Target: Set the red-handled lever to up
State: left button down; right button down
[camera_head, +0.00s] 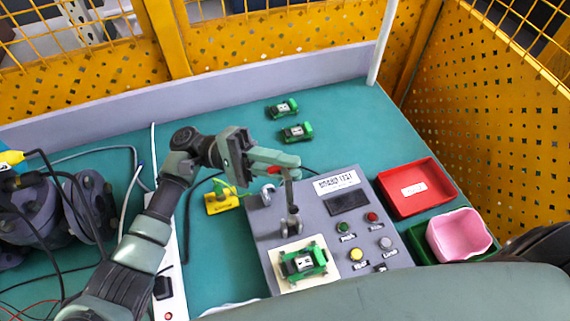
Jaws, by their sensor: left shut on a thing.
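The red-handled lever (289,198) stands on the grey control box (330,222). Its grey arm runs from a pivot low on the panel up to the handle, toward the far edge of the box. My left gripper (290,166) reaches in from the left and is shut on the handle. Only a little red shows at the fingers; the rest of the handle is hidden. My right gripper is not in view.
The box carries a dark display (348,203), several buttons and a green part on a pale plate (275,257). A red bin (436,203) and a pink bin (459,235) stand at right. Two green parts lie behind. Cables and a power strip (167,262) are at left.

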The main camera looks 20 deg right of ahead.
pick_arm(q)
jog(key=shift+w, duration=0.1)
jog(key=c, duration=1.4)
grip_release()
jog(key=shift+c, duration=0.2)
jog(key=shift+f, duration=0.1)
jog(key=shift+w+a+f, duration=0.15)
jog(key=shift+w+a, duration=0.1)
jog(key=b+v, duration=0.3)
jog(key=v, duration=0.4)
